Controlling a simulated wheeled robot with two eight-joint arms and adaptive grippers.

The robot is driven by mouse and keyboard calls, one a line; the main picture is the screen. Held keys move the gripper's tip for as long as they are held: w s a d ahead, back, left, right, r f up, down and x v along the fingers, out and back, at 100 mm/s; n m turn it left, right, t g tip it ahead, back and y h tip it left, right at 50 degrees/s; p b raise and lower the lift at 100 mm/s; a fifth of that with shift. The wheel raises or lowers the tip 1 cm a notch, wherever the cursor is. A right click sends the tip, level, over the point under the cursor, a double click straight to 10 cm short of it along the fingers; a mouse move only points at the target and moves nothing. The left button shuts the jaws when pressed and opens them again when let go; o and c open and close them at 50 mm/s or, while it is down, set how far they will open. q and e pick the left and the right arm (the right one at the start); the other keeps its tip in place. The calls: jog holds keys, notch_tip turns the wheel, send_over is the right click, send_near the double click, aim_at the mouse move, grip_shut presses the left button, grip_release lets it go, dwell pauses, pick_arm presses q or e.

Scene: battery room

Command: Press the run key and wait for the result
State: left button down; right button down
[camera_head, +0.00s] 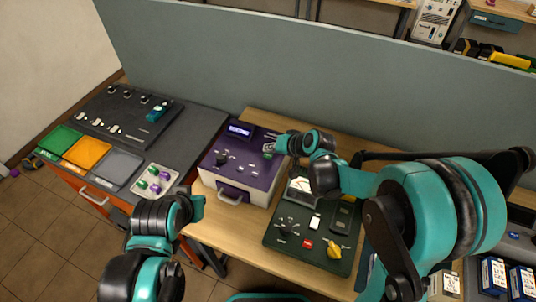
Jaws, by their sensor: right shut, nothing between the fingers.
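A purple tester box (262,183) stands on the wooden bench, with a lit blue display (240,131), a black knob (221,160) and small light keys (240,168) on its top panel. I cannot read which key is the run key. My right gripper (268,150) is shut and empty at the right part of the panel, just right of the display. It hides part of the panel, and I cannot tell whether it touches a key. My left gripper (196,207) is low in front of the box, apart from it; its fingers do not show clearly.
A dark green panel (275,238) with a meter, a red button and a yellow knob lies right of the box. Green, orange and grey trays (87,152) and a tray of green and purple cells (155,180) are on the left. A grey partition (270,70) stands behind.

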aim_at(271, 157)
jog(key=shift+r+p, duration=1.7)
jog(key=shift+r, duration=0.75)
jog(key=shift+f, duration=0.1)
jog(key=shift+s+d, duration=0.1)
jog(key=shift+d, duration=0.05)
jog(key=s+d+f+h+b, duration=0.1)
jog(key=s+d+h+b, duration=0.2)
jog(key=s+d, duration=0.5)
jog(key=s+d+f+h+b, duration=0.1)
jog(key=s+d+h+b, duration=0.2)
jog(key=s+d, duration=0.6)
jog(key=s+b, duration=0.2)
jog(key=s, duration=0.4)
jog(key=shift+f+b, duration=0.4)
